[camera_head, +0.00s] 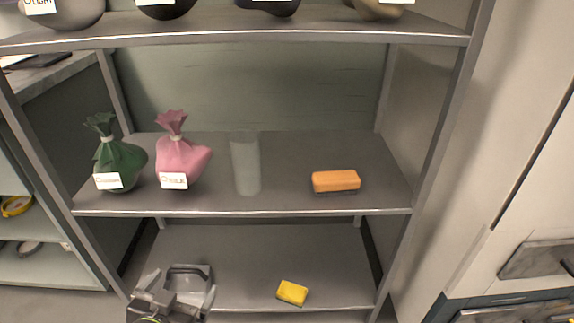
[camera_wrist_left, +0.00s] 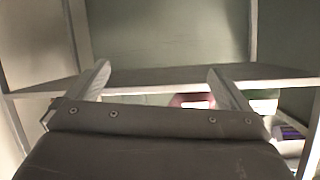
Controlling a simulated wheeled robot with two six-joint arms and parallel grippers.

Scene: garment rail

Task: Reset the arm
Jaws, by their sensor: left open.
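My left gripper (camera_head: 188,283) is low in the head view, in front of the lowest visible shelf at its left end. Its two fingers are spread apart with nothing between them. In the left wrist view the open fingers (camera_wrist_left: 162,82) point toward a shelf edge, with empty space between them. My right gripper is in neither view.
A metal shelf rack (camera_head: 250,211) stands ahead. Its middle shelf holds a green bag (camera_head: 118,160), a pink bag (camera_head: 180,155), a translucent cylinder (camera_head: 245,163) and an orange block (camera_head: 336,181). A yellow sponge-like block (camera_head: 292,292) lies on the lower shelf, right of my gripper.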

